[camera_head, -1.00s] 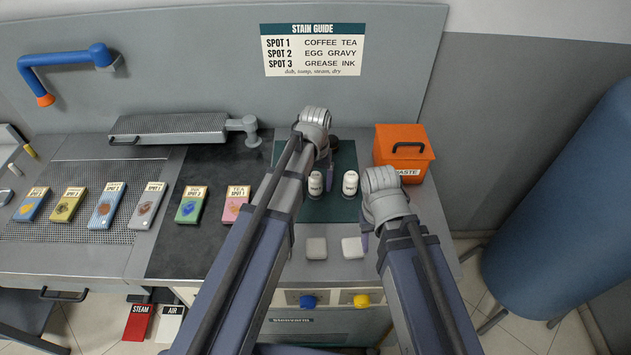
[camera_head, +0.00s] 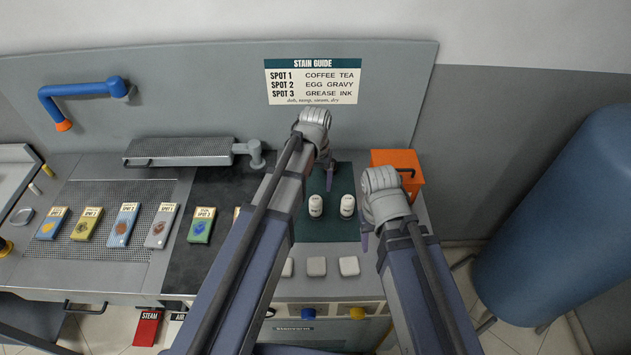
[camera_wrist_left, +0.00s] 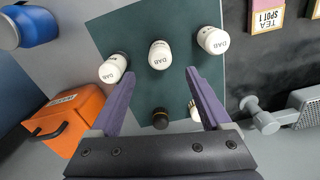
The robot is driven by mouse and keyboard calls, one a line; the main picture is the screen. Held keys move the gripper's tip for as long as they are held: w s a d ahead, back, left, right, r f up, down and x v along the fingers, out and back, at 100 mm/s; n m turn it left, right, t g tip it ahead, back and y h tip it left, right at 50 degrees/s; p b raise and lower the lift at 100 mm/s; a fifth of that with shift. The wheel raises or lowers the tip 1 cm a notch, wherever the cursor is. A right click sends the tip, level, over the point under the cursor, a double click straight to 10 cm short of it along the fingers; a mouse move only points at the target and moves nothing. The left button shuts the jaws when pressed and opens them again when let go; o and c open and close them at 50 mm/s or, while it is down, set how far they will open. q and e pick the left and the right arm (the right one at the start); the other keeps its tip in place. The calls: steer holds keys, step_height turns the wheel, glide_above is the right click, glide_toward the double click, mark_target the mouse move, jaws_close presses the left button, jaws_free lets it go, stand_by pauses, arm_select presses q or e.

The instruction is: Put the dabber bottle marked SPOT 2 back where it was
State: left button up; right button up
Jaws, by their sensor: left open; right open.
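Three white-capped dabber bottles marked DAB stand in a row on the dark green mat (camera_wrist_left: 120,30): left (camera_wrist_left: 113,68), middle (camera_wrist_left: 160,54) and right (camera_wrist_left: 213,40) in the left wrist view. The head view shows two bottles, (camera_head: 316,205) and (camera_head: 347,205); my left arm covers that area's left side. No SPOT number is readable on them. A black-topped item (camera_wrist_left: 160,118) and another whitish top (camera_wrist_left: 193,112) are between my fingers' bases. My left gripper (camera_wrist_left: 160,74) is open and empty above the mat, the middle bottle just beyond its fingertips. My right gripper (camera_head: 365,240) is open and empty.
An orange waste box (camera_head: 398,165) stands right of the mat. Pale square pads (camera_head: 316,266) lie at the mat's front. A grey arm-shaped fixture (camera_head: 180,150) and several stain cards (camera_head: 123,225) are to the left. A stain guide (camera_head: 313,82) hangs behind.

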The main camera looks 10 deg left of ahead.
arm_select(q)
steer(key=shift+r+p, duration=0.3)
steer(key=shift+r, duration=0.4)
steer(key=s+d+m, duration=0.2)
steer(key=s+d, duration=0.1)
steer(key=s, duration=0.5)
steer(key=s+d+m+y, duration=0.1)
steer(key=s+d, duration=0.2)
steer(key=s, duration=0.5)
steer(key=shift+s+m, duration=0.25)
steer(key=shift+m, duration=0.15)
arm_select(e)
steer(key=shift+r, duration=0.65)
arm_select(q)
steer(key=shift+s+a, duration=0.1)
steer(key=shift+a, duration=0.5)
arm_select(e)
steer(key=shift+w+a, duration=0.1)
steer(key=shift+a, duration=0.6)
